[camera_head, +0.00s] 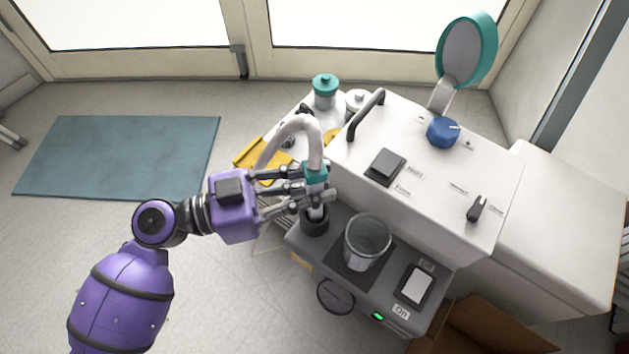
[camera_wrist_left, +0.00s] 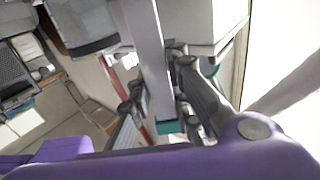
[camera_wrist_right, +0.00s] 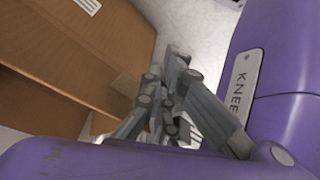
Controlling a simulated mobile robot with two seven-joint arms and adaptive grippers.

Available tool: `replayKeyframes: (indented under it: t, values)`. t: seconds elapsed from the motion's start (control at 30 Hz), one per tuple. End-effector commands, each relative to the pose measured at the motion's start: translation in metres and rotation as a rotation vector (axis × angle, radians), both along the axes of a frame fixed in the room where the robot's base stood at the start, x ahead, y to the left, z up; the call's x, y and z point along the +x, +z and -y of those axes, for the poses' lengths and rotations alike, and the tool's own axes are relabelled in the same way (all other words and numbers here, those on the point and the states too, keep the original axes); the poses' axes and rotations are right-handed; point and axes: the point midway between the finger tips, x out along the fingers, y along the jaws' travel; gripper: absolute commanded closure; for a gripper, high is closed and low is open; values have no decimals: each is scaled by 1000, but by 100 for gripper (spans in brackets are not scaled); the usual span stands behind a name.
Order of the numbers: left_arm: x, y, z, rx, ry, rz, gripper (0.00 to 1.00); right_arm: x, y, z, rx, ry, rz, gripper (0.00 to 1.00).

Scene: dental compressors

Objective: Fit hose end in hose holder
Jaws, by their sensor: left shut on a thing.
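The pale hose (camera_head: 296,124) arches up and comes down into a hose end with a teal collar (camera_head: 316,174). My left gripper (camera_head: 312,186) is shut around this hose end, which points down. In the left wrist view the hose end (camera_wrist_left: 147,60) lies between the fingers (camera_wrist_left: 158,100), its teal part low in the frame. The hose holder, a dark round cup (camera_head: 314,223), is on the grey unit directly below. The tip overlaps the holder's mouth in the head view; I cannot tell how deep it sits. My right gripper (camera_wrist_right: 163,90) shows only in its wrist view, with no object visible in it.
A clear cup (camera_head: 367,242) stands on the grey unit right of the holder. The white compressor cabinet (camera_head: 440,170) rises behind. Jars (camera_head: 325,90) and a yellow tray (camera_head: 262,162) are at the back left. A cardboard box (camera_wrist_right: 80,55) is near my right gripper.

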Motion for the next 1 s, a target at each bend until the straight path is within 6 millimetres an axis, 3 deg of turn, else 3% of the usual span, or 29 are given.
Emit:
replayKeyframes:
  t: [0.27,0.3,0.43,0.77,1.0]
  values:
    - [0,-1,0,-1,0,1,100,0,-2,0,0,0,-1,100]
    - [0,-1,0,-1,0,1,77,0,-2,0,0,0,-1,100]
    - [0,-1,0,-1,0,1,60,0,-2,0,0,0,-1,100]
    - [0,-1,-1,0,0,1,60,1,-1,1,-1,1,2,100]
    - [-9,-2,-32,2,2,-1,60,1,-1,0,0,0,1,100]
